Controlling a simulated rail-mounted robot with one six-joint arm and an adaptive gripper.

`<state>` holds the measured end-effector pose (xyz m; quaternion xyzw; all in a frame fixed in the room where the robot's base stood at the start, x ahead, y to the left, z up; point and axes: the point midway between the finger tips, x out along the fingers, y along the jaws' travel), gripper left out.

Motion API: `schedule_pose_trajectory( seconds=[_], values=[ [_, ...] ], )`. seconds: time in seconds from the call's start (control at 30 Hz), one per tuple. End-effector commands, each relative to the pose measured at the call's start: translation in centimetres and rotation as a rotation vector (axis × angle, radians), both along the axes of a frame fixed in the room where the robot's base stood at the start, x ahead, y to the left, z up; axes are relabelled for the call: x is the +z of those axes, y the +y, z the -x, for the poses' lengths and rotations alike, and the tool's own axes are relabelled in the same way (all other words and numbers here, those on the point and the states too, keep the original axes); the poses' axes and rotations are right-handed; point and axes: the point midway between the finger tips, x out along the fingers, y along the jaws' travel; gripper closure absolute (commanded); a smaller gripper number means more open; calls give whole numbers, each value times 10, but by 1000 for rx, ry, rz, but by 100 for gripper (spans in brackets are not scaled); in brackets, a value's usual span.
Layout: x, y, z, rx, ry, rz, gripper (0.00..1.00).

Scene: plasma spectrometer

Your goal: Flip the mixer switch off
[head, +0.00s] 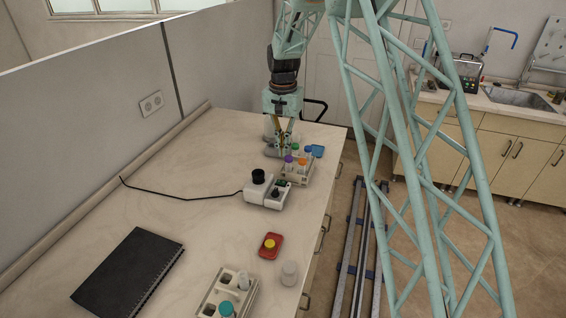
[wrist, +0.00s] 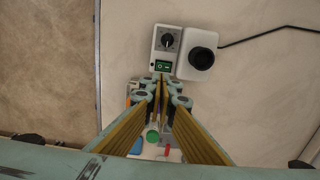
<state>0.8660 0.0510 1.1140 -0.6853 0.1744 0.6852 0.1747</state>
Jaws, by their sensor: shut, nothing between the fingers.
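The mixer (head: 262,192) is a small white box with a black round cup on top, standing on the bench. The wrist view shows the mixer (wrist: 201,62) from above, with a dark dial (wrist: 167,41) and a green rocker switch (wrist: 163,66) on its panel. Which way the rocker is tipped is too small to tell. My gripper (head: 282,153) points down over the bench, behind the mixer in the head view. In the wrist view my gripper (wrist: 161,84) has its fingertips together and empty, with the tips appearing just below the switch. Contact with it cannot be told.
A tube rack (head: 297,178) with coloured caps stands close to my gripper. A black cable (head: 180,197) runs left from the mixer. The bench's left middle is clear.

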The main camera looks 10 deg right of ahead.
Motion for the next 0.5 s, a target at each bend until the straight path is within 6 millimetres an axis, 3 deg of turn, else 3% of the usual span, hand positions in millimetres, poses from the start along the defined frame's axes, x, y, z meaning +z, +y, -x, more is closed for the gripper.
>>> schedule_pose_trajectory(
  seconds=[0.27,0.5],
  values=[
    [-20,0,0,0,1,0,100],
    [-50,0,1,0,2,0,100]
  ],
)
